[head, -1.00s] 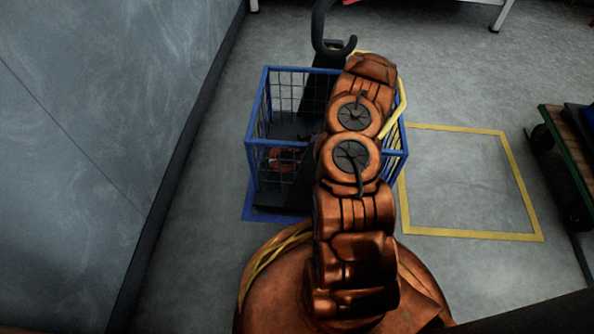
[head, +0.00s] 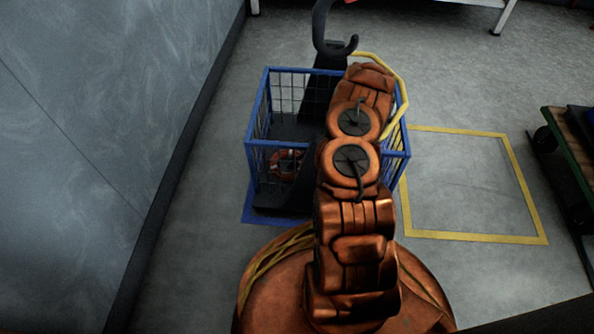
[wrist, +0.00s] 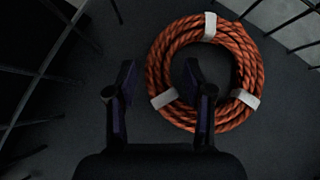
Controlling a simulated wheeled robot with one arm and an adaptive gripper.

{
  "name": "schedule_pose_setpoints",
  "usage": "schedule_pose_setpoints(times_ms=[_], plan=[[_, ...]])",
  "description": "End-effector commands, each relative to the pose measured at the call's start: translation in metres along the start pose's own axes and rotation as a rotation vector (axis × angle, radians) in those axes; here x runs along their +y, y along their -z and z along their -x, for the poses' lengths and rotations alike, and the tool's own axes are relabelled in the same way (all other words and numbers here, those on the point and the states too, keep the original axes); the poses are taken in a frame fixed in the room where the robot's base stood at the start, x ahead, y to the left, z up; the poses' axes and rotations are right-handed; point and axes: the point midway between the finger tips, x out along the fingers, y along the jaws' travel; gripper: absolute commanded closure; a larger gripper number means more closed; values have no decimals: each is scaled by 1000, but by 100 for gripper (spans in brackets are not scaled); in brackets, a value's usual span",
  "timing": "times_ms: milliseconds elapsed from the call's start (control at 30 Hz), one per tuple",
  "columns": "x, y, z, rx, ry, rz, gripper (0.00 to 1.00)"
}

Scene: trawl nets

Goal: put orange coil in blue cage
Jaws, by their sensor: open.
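The orange coil (wrist: 165,72), a ring of rope with white bands, lies flat on the dark floor of the blue cage. It also shows through the mesh in the head view (head: 286,165), partly hidden. The blue cage (head: 262,105) stands on the floor beside the wall, partly covered by my arm. My gripper (wrist: 160,75) is open above the cage floor in the wrist view. Its right finger overlaps the coil's open middle and its left finger is outside the ring, to the left. The fingers do not grip the coil. In the head view my arm hides the fingertips.
Cage bars (wrist: 45,75) rise on the left and at the upper right in the wrist view. A grey wall (head: 100,140) stands left of the cage. A yellow-outlined floor area (head: 470,185) on the right is empty. A cart (head: 570,150) stands at the right edge.

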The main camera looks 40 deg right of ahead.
Motion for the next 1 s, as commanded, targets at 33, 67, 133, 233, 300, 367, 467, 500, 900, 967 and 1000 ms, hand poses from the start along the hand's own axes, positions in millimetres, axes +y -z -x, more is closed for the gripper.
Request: schedule_pose_setpoints(times_ms=[33, 67, 133, 233, 300, 367, 467, 500, 900, 967, 1000], plan=[[0, 0, 1, 0, 0, 0, 48], [0, 0, 2, 0, 0, 0, 48], [0, -1, 6, 0, 0, 0, 48], [-1, -1, 15, 2, 1, 1, 48], [-1, -2, 24, 4, 2, 1, 48], [-2, -2, 33, 5, 3, 1, 48], [-1, -2, 49, 2, 2, 1, 48], [0, -3, 55, 1, 2, 0, 48], [0, 0, 75, 1, 0, 0, 48], [0, 0, 75, 1, 0, 0, 48], [0, 0, 75, 1, 0, 0, 48]])
